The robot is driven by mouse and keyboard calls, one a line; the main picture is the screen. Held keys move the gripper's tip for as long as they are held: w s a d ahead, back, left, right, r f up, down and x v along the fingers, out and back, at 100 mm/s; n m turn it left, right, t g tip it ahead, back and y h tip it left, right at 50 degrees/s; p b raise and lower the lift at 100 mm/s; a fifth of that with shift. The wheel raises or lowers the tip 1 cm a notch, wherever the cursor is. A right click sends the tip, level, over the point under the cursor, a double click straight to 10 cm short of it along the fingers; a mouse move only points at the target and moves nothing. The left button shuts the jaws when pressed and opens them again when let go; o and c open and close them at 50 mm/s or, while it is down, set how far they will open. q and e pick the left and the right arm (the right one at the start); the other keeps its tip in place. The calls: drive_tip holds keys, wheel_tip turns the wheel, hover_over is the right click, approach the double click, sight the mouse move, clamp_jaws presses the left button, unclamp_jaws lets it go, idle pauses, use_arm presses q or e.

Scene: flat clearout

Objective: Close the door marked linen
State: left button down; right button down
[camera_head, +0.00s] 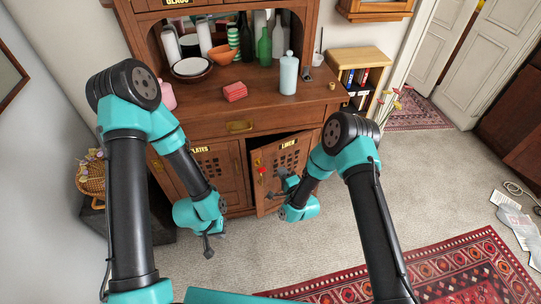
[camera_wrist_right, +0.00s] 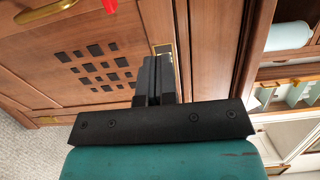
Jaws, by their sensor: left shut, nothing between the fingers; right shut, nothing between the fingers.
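The linen door (camera_head: 286,162) is a wooden cupboard door with dark square holes and a linen label, low on the right of the cabinet. It stands ajar, with a dark gap along its top; a red tag hangs near its left edge. It also fills the left of the right wrist view (camera_wrist_right: 60,85). My right gripper (camera_head: 279,184) is shut and empty in front of this door. In the wrist view its fingers (camera_wrist_right: 154,75) overlap the door near a brass piece; I cannot tell whether they touch. My left gripper (camera_head: 208,248) is shut and empty, low before the cabinet.
The plates door (camera_head: 222,165) is beside it on the left and looks shut. Bottles, bowls and a red block (camera_head: 235,92) stand on the cabinet top. A wicker basket (camera_head: 91,178) is at the left. Grey carpet (camera_head: 400,180) and a red rug (camera_head: 440,268) lie in front.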

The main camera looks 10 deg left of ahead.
sight(268, 151)
drive_tip(key=x, duration=1)
drive_tip(key=shift+w+a, duration=0.25)
drive_tip(key=shift+w, duration=0.1)
